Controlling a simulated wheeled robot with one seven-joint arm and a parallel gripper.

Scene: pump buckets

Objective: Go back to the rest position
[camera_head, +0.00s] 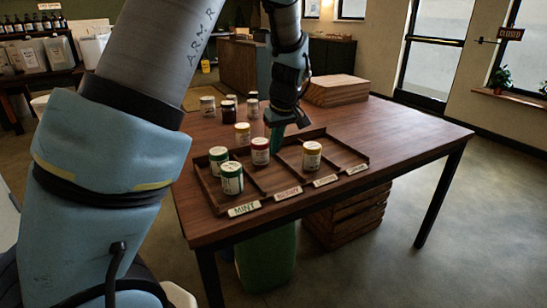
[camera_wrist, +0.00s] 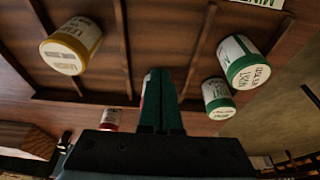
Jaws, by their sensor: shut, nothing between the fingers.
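My gripper (camera_head: 275,140) is above the wooden divided tray (camera_head: 227,211), near its back edge. Its green fingers are shut with nothing between them; they also show in the wrist view (camera_wrist: 161,100). Two green-lidded jars (camera_head: 232,178) (camera_head: 218,160) stand in the tray's left compartment, by the MINT label (camera_head: 244,209). A red-lidded jar (camera_head: 260,151) stands beside them, to the right. A yellow-lidded jar (camera_head: 312,155) stands farther right in the tray, and shows at left in the wrist view (camera_wrist: 70,45). All these jars are apart from my fingers.
Several jars (camera_head: 229,109) are at the table's back left. A wooden block (camera_head: 337,91) lies at the back right. The table's right side is clear. A crate (camera_head: 346,218) and green bin (camera_head: 266,260) are underneath.

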